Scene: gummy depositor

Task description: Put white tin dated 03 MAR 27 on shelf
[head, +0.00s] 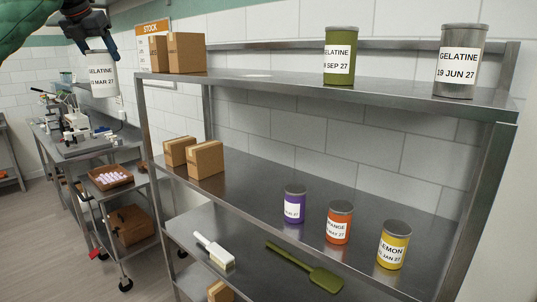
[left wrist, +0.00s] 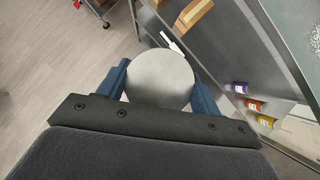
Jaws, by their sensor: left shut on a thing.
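A white tin (head: 102,78) labelled GELATINE, its date partly cut off but ending in MAR 27, hangs upright at the upper left of the head view. My left gripper (head: 93,46) is shut on its upper part. In the left wrist view the tin's pale round lid (left wrist: 161,78) sits between the blue fingers. The steel shelf unit (head: 290,87) stands to the right, with the tin apart from it. A pale round patch (head: 257,76) lies on the top board. My right gripper is not in view.
On the top board stand brown boxes (head: 187,53), a green tin (head: 341,56) and a grey tin dated 19 JUN 27 (head: 460,62). Between boxes and green tin is clear room. Below are purple (head: 294,204), orange (head: 339,222) and yellow (head: 393,245) tins.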

